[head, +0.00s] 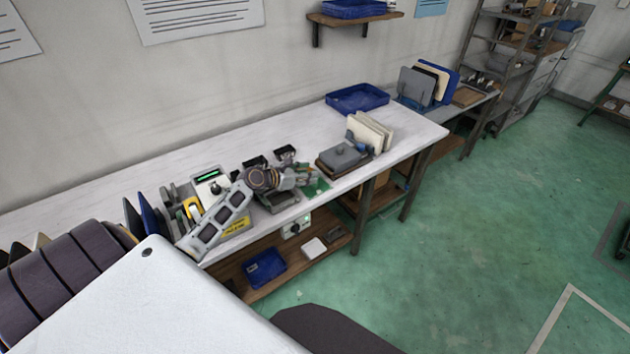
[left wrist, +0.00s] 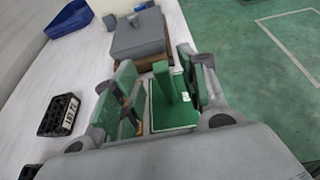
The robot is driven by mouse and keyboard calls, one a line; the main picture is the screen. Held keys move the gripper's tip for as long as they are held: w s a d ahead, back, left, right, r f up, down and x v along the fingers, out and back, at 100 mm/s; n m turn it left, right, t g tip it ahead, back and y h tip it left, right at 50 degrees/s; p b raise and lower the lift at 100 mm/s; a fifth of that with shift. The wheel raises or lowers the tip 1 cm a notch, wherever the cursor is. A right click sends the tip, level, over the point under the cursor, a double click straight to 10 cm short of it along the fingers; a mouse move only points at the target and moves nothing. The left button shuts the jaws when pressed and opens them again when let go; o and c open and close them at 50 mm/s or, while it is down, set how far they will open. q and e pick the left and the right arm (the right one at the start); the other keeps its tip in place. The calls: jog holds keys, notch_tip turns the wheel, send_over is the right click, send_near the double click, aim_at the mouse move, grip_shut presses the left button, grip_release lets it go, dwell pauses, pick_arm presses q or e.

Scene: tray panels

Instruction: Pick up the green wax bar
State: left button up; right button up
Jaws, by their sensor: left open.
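The green wax bar (left wrist: 163,82) shows in the left wrist view as a narrow upright green shape between my left gripper's fingers. It stands at a flat green square (left wrist: 178,117), which also shows on the bench in the head view (head: 317,187). My left gripper (left wrist: 157,70) is open, with one finger on each side of the bar. A gap shows between the bar and the right finger; contact on the left side is hard to tell. In the head view my left gripper (head: 306,175) is low over the bench, and the bar cannot be made out there. My right gripper is not in view.
A grey block on a brown board (head: 343,158) lies just beyond the gripper, with cream panels (head: 370,132) behind. A blue tray (head: 357,98) sits at the back. A small black crate (left wrist: 59,115) is to the left. Bare white bench (head: 270,133) lies behind the arm.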

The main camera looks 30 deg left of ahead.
pick_arm(q)
jog(key=shift+x, duration=1.95)
grip_shut()
